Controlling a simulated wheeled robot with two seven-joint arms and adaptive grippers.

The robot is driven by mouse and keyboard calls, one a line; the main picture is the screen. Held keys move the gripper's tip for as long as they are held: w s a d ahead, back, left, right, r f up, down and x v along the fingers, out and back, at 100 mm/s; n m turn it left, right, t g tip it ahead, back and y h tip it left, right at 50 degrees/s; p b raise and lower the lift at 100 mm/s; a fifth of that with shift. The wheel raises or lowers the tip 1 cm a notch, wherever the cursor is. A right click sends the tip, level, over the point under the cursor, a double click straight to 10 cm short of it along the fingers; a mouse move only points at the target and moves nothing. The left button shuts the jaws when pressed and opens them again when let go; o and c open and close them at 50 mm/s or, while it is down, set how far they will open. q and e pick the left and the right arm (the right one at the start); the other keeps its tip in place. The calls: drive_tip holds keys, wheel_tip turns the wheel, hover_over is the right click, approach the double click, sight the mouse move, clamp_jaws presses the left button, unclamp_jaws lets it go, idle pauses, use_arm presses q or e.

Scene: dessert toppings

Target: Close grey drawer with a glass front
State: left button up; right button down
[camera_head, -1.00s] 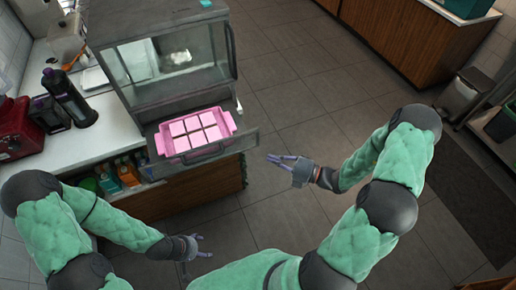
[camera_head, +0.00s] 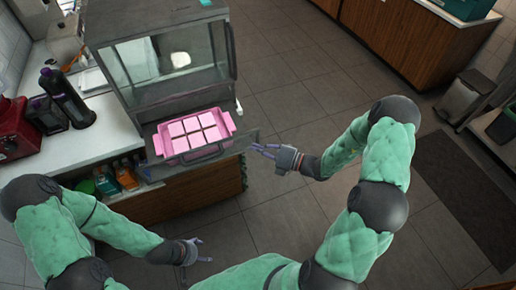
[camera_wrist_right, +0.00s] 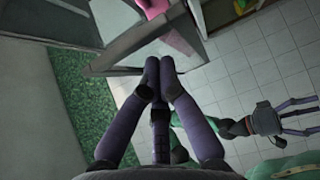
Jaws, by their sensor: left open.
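The grey drawer with a glass front (camera_head: 225,148) is pulled out of the grey glass-walled case (camera_head: 165,97). It holds a pink tray (camera_head: 233,121) with several pale pink square blocks. My right gripper (camera_head: 257,150) is beside the right end of the drawer front; whether it touches is unclear. In the right wrist view, its purple fingers (camera_wrist_right: 158,68) converge beside the drawer's corner (camera_wrist_right: 105,62). Nothing shows held in it, but its opening cannot be judged. My left gripper (camera_head: 208,250) is open and empty, low in the head view, apart from the drawer.
Dark bottles (camera_head: 68,98) and a red appliance (camera_head: 15,135) stand on the white counter (camera_head: 112,130) at left. Smaller bottles (camera_head: 125,175) sit below its edge. Open tiled floor (camera_head: 290,95) lies right of the case. A wooden cabinet (camera_head: 385,40) stands at the back right.

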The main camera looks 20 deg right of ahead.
sight(234, 108)
drive_tip(key=shift+w, duration=0.1)
drive_tip(key=w+p, duration=0.2)
drive_tip(key=w, duration=0.9)
drive_tip(key=shift+r, duration=0.1)
drive_tip(key=w+b, duration=0.2)
drive_tip(key=w, duration=1)
drive_tip(key=shift+w, duration=0.9)
